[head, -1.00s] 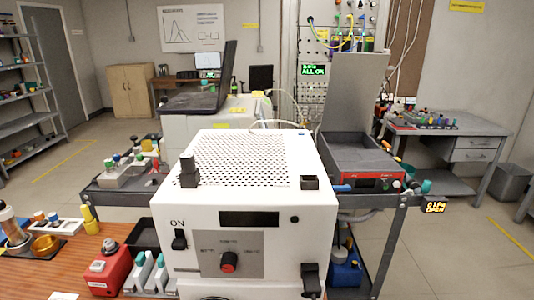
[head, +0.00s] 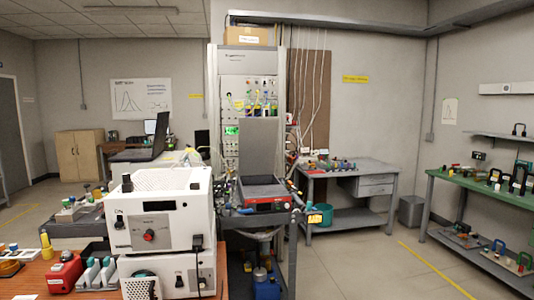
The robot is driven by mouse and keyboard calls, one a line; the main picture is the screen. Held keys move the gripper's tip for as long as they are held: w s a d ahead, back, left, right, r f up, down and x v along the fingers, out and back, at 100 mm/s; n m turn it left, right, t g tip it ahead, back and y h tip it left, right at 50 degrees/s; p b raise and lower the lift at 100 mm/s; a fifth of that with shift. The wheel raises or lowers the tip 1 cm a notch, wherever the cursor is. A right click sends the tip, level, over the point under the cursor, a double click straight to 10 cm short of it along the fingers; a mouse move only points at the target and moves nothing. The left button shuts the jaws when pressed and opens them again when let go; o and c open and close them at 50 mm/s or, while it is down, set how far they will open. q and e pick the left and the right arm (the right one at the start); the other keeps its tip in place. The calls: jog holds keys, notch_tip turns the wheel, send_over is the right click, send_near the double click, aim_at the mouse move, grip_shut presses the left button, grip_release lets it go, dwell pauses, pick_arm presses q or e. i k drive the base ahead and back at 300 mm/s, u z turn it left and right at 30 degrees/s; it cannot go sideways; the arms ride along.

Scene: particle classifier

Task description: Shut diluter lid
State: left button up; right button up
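A dark grey shallow box with a red front strip (head: 272,205) stands on a grey cart behind and right of the white instrument. Its grey lid (head: 259,143) stands up at the back, so the box is open. I take this as the diluter, though no readable name shows on it. Neither of my grippers is in view.
The white instrument (head: 161,211) stands at the front left, beside a red box (head: 65,272) on the wooden bench. Another dark raised panel (head: 155,137) is behind it. A grey desk (head: 352,183) and a green-topped bench (head: 485,188) are right. Open floor (head: 370,262) lies between.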

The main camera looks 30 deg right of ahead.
aim_at(258, 136)
jog(key=z, duration=1.9)
jog(key=i, duration=7.55)
jog(key=u, duration=4.2)
jog(key=i, duration=1.2)
jog(key=u, duration=0.05)
